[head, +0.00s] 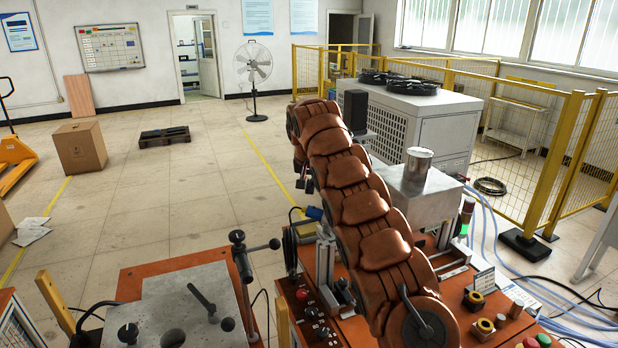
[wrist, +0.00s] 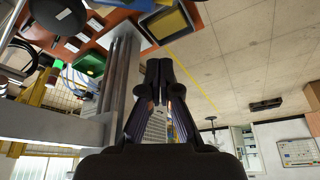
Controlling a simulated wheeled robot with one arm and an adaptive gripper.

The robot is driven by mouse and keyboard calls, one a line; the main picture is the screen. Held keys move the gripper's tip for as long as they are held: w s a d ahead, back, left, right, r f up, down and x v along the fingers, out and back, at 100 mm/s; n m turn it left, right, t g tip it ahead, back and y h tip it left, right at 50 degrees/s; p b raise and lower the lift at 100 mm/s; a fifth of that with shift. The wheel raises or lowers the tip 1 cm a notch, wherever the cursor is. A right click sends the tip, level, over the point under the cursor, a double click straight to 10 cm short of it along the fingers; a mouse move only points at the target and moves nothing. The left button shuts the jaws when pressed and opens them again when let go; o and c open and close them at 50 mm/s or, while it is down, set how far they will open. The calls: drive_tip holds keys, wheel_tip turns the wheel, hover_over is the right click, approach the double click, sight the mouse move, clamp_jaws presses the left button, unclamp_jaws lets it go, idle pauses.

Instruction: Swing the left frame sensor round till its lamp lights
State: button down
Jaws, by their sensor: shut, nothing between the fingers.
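My gripper (wrist: 158,68) is shut and empty in the wrist view, its dark fingers together. That view is upside down. An aluminium frame post (wrist: 120,75) stands close beside the fingers; I cannot tell whether they touch it. A black block with a yellow face (wrist: 171,23) shows beyond the fingertips; I cannot tell whether it is the sensor. In the head view part of the frame (head: 325,262) shows on the orange bench, left of my brown arm. A small blue part (head: 314,213) sits near its top. My arm hides much of the frame. I see no lit sensor lamp.
A metal cylinder (head: 418,163) stands on a grey box (head: 420,195) right of my arm. A grey plate with black handles (head: 180,310) lies at front left. Hoses (head: 500,250) run at the right. The floor beyond the bench is mostly clear, with a fan (head: 254,75) far off.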

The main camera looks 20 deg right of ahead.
drive_tip(key=shift+s+a+f+p, duration=0.45)
drive_tip(key=shift+s+f, duration=0.05)
drive_tip(key=shift+s, duration=0.3)
drive_tip(key=shift+s+a+f+p, duration=0.4)
drive_tip(key=shift+s+a+f, duration=0.1)
drive_tip(key=shift+s, duration=0.25)
drive_tip(key=shift+f, duration=0.1)
